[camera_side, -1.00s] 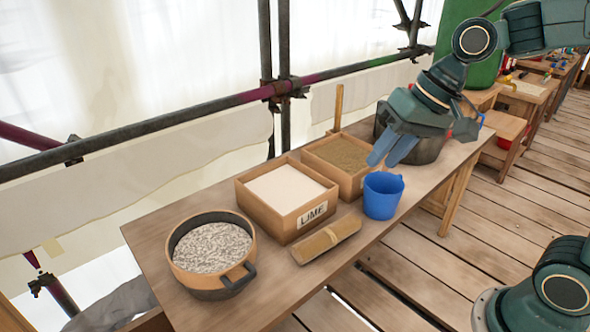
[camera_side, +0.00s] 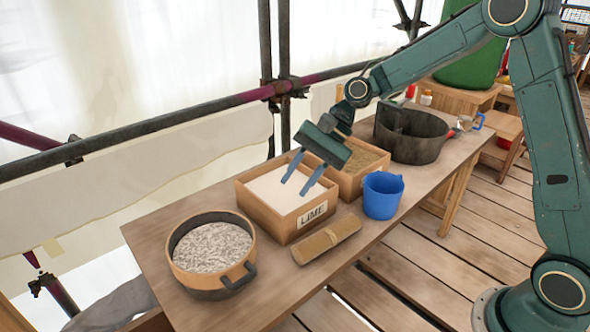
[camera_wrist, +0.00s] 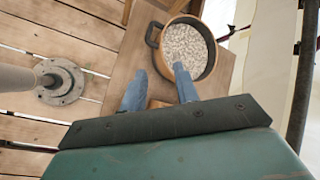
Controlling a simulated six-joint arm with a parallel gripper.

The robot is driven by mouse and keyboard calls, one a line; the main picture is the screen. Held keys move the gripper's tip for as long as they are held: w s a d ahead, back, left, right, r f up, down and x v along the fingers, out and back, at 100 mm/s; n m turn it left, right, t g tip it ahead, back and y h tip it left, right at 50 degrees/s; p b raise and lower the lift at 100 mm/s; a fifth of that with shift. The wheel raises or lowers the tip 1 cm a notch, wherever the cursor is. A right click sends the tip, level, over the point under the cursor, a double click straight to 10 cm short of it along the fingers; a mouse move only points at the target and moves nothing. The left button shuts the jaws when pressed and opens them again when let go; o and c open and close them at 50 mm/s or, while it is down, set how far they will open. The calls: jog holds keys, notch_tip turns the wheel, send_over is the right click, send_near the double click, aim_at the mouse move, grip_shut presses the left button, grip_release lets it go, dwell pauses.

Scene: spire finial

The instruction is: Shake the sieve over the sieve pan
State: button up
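A round wooden-sided vessel (camera_side: 247,268), which looks like the sieve, stands at the near left end of the table in the side view. It is full of grey-white lumps and has a dark handle; its lower part is dark. It also shows in the wrist view (camera_wrist: 207,62). A wide dark pot (camera_side: 425,150), perhaps the sieve pan, stands at the far right; I cannot tell for certain. My gripper (camera_side: 303,186) is open and empty above the lime box, fingers pointing down. In the wrist view, the fingers (camera_wrist: 160,92) are apart, one overlapping the vessel's edge.
The lime box (camera_side: 284,228) stands mid-table, with a sand-filled box (camera_side: 378,163) behind it. Scaffold poles (camera_side: 190,112) run behind the table.

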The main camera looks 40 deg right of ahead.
aim_at(236, 262)
jog(key=w+f+m+y, duration=0.2)
jog(key=f+m, duration=0.1)
jog(key=f, duration=0.3)
jog(key=w+a+f+m+g+y, duration=0.1)
jog(key=w+f+m+y, duration=0.1)
jog(key=f, duration=0.4)
jog(key=shift+a+f+m+y, duration=0.2)
jog(key=shift+m+y, duration=0.5)
jog(key=shift+m, duration=0.5)
jog(key=shift+w, duration=0.1)
jog(key=x, duration=1.3)
jog(key=shift+a+f, duration=0.2)
jog(key=shift+a, duration=0.1)
grip_shut()
